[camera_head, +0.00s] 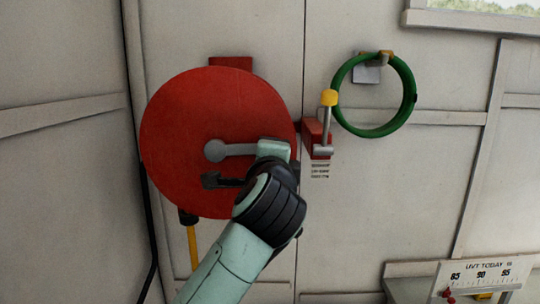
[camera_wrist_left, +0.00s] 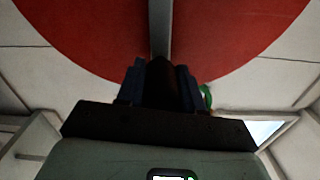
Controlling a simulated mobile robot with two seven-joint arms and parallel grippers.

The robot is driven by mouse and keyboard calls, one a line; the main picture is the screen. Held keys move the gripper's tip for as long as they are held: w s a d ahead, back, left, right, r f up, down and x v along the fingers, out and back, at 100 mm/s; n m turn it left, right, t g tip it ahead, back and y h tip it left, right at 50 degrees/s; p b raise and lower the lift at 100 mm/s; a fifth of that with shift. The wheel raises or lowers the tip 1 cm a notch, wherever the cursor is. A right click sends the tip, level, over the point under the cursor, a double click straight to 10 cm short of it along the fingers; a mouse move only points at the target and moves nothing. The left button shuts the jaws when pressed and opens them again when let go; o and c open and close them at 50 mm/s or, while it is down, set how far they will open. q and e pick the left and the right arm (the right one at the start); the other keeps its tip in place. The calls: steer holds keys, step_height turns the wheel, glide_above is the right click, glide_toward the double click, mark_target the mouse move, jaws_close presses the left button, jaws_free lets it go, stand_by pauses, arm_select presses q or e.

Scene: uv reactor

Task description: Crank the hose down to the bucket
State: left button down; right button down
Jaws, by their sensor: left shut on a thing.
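A large red hose reel disc (camera_head: 215,105) is mounted on the wall, left of centre in the head view. A grey crank arm (camera_head: 228,150) runs from its hub to the right, towards my left gripper (camera_head: 272,152). In the left wrist view the dark fingers of my left gripper (camera_wrist_left: 160,85) are shut on the crank's handle, with the grey crank arm (camera_wrist_left: 160,30) beyond it. A yellow hose (camera_head: 193,248) hangs below the reel from a dark fitting (camera_head: 187,217). Its lower end and the bucket are out of view. My right gripper is not in view.
A red box with a yellow-tipped lever (camera_head: 328,98) is on the wall right of the reel. A coiled green hose (camera_head: 342,110) hangs further right. A gauge panel (camera_head: 490,275) is at the lower right. A black cable (camera_head: 147,205) runs down the left.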

arm_select(q)
steer(key=c, duration=1)
jaws_free()
steer(key=shift+r, duration=0.25)
steer(key=shift+o, duration=1.3)
steer(key=shift+d+f, duration=0.1)
steer(key=shift+s, duration=0.25)
steer(key=s+b, duration=0.5)
steer(key=s, duration=0.8)
steer(key=shift+b, duration=0.3)
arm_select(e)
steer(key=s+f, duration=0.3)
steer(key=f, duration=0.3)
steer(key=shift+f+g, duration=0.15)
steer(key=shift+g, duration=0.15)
